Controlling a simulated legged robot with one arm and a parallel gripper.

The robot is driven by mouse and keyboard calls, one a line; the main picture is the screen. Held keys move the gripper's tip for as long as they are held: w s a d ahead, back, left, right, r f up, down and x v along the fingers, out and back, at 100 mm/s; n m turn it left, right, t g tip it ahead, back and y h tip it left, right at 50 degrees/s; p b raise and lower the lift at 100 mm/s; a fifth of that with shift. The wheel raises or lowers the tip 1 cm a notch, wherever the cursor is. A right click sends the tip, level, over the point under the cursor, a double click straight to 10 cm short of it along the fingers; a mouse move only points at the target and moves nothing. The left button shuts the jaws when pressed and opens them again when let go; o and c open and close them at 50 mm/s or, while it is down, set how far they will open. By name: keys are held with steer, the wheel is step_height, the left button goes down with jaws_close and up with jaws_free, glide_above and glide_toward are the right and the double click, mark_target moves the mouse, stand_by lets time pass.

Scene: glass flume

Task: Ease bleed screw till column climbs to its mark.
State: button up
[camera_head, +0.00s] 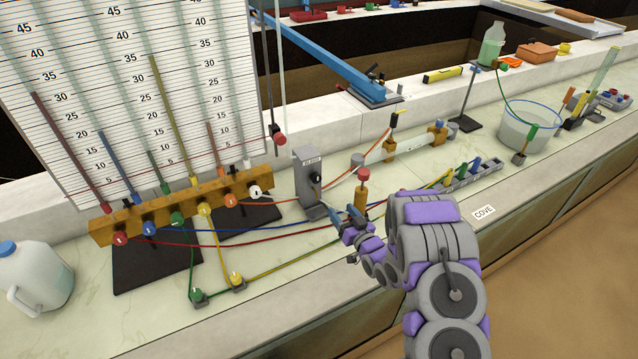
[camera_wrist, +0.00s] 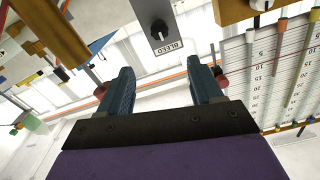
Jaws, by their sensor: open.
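The bleed block (camera_head: 308,184) is a grey upright box with a dark knob (camera_head: 317,180) on its face. In the wrist view the block (camera_wrist: 153,12) carries a BLEED label and its knob (camera_wrist: 159,30) lies beyond the gap between my fingers. My gripper (camera_head: 345,228) is open and empty, to the right of and nearer than the block; its fingers also show in the wrist view (camera_wrist: 160,82). They appear apart from the knob. The scale board (camera_head: 120,60) holds several coloured columns, including a tall yellow one (camera_head: 172,115) and a dark red one (camera_head: 68,150). I cannot tell which mark applies.
A brass manifold (camera_head: 160,212) with coloured fittings stands below the board. Coloured tubes cross the bench towards my gripper. A red-capped brass post (camera_head: 362,185) stands close beyond it. A white jug (camera_head: 32,275) is at left, a clear basin (camera_head: 530,128) at right.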

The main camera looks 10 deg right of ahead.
mark_target(318, 180)
steer(key=b+x, duration=0.2)
steer(key=x, duration=1.5)
steer(key=shift+d, duration=0.1)
steer(key=shift+c, duration=0.3)
steer(key=c, duration=1)
steer(key=shift+f+n+b, duration=0.1)
steer(key=shift+n+b, duration=0.3)
steer(key=shift+n, duration=1.5)
steer(key=o, duration=1.1)
steer(key=shift+c, duration=0.2)
steer(key=shift+s, duration=0.1)
steer(key=p+v, duration=0.2)
steer(key=v, duration=1.5)
